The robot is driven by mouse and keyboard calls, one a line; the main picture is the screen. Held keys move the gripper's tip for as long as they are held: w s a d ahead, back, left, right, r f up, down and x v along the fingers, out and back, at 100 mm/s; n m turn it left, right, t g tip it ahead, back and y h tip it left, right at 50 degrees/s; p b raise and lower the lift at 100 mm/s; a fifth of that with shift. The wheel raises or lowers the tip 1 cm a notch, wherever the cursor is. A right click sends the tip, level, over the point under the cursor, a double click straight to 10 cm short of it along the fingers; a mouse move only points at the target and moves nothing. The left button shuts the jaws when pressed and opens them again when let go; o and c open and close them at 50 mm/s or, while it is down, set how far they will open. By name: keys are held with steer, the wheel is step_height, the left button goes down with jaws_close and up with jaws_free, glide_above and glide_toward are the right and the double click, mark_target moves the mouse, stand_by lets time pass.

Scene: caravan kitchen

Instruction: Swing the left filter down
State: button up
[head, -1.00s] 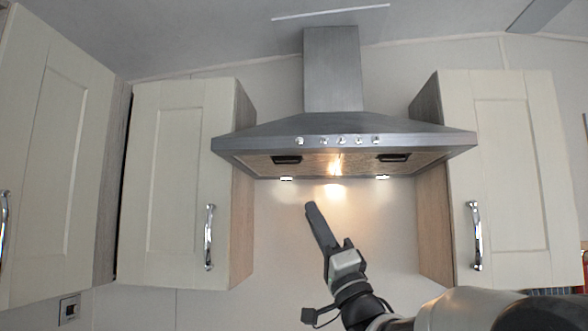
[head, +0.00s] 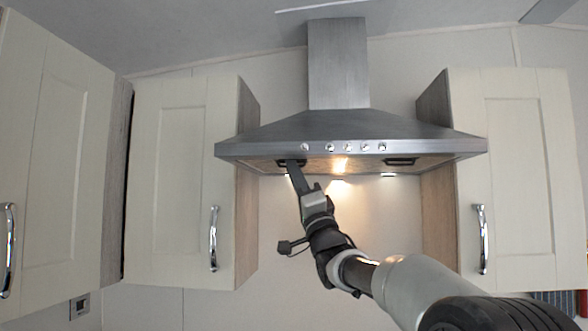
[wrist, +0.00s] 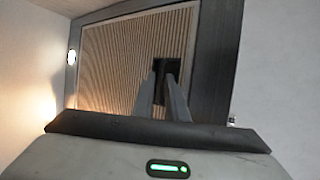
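The range hood's underside holds a left filter (head: 268,165), a tan ribbed panel with a dark handle. In the wrist view the left filter (wrist: 115,65) fills the upper middle and looks flush in its grey frame. Its dark handle (wrist: 184,73) is partly hidden behind my fingertips. My gripper (head: 291,166) points up from below at the handle, its tips overlapping it in the head view. In the wrist view my gripper (wrist: 165,74) has its two fingers a little apart, with the dark handle at their tips. Contact is unclear.
The right filter with its handle (head: 400,162) is on the right of the hood (head: 350,130). Wall cabinets flank it, left (head: 180,180) and right (head: 510,180), with chrome handles. The space under the hood is free apart from my arm.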

jaws_close()
stand_by(1.3)
steer(key=shift+f, duration=0.1)
